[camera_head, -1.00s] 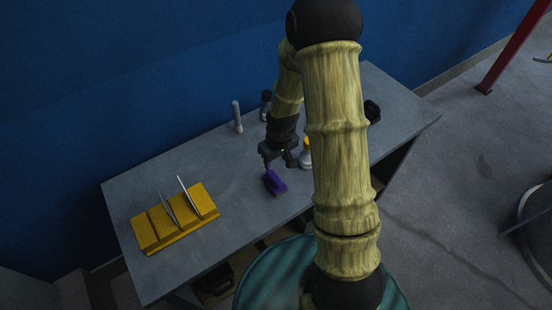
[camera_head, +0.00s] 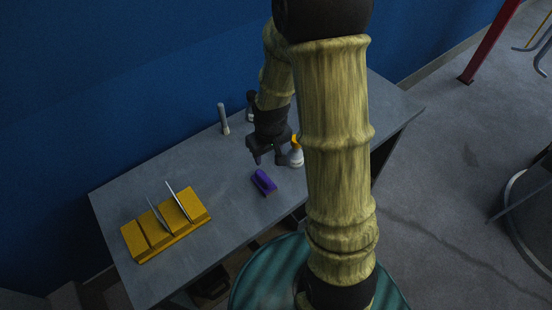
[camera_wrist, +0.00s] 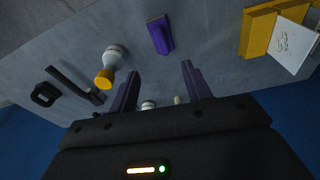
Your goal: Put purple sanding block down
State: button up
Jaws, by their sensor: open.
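The purple sanding block (camera_head: 264,182) lies on the grey table (camera_head: 215,215), near its front edge. It also shows in the wrist view (camera_wrist: 160,36), beyond the fingertips and clear of them. My gripper (camera_head: 268,160) is open and empty, above the table and a little behind the block in the head view. In the wrist view its two dark fingers (camera_wrist: 160,80) stand apart with nothing between them. The block does not touch the fingers.
A yellow slotted rack (camera_head: 165,226) with thin upright sheets stands at the table's left. A white bottle with a yellow cap (camera_head: 296,158) stands right of my gripper. A pale cylinder (camera_head: 223,119) stands at the back. Bare table lies between rack and block.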

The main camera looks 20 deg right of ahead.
jog(key=s+r+m, duration=0.2)
jog(key=s+r, duration=0.7)
jog(key=shift+s+a+t, duration=0.15)
jog(key=shift+a+t, duration=0.1)
jog(key=shift+t, duration=0.15)
jog(key=shift+f, duration=0.1)
